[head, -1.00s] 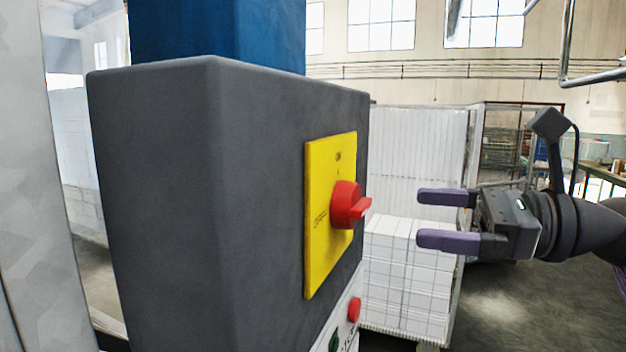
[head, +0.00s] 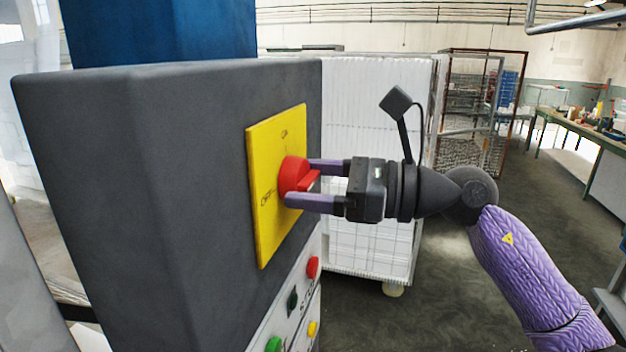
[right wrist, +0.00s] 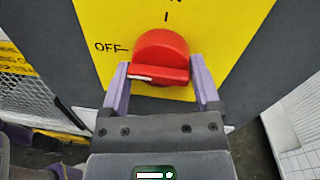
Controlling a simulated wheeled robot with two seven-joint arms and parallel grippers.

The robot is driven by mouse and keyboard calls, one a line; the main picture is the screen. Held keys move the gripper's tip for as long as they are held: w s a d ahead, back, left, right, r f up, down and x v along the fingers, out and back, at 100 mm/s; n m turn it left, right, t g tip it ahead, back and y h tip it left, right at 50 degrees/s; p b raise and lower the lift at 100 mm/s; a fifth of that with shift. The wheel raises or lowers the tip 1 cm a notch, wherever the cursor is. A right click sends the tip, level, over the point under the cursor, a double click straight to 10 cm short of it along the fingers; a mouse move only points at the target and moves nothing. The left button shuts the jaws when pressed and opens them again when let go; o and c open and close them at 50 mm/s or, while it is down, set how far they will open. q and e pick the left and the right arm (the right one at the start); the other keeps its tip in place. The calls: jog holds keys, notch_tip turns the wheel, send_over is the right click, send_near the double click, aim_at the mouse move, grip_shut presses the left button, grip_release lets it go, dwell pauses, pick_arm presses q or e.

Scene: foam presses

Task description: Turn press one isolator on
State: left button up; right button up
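The red isolator knob (head: 292,175) sits on a yellow plate (head: 262,215) marked ON at the top and OFF at the left, on the grey press cabinet (head: 150,190). In the right wrist view the knob (right wrist: 162,52) has its handle bar lying across, with the white mark at its left end, toward OFF. My right gripper (head: 302,181) is open, its two purple fingers on either side of the knob's handle; gaps look small and I cannot tell whether they touch. My left gripper is not in view.
Below the plate is a white panel with red, green and yellow buttons (head: 313,267). A wheeled cage of white foam blocks (head: 372,225) stands behind my right gripper. A workbench (head: 590,130) is at the far right. Open floor lies between.

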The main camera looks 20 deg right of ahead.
jog(key=shift+c, duration=1.3)
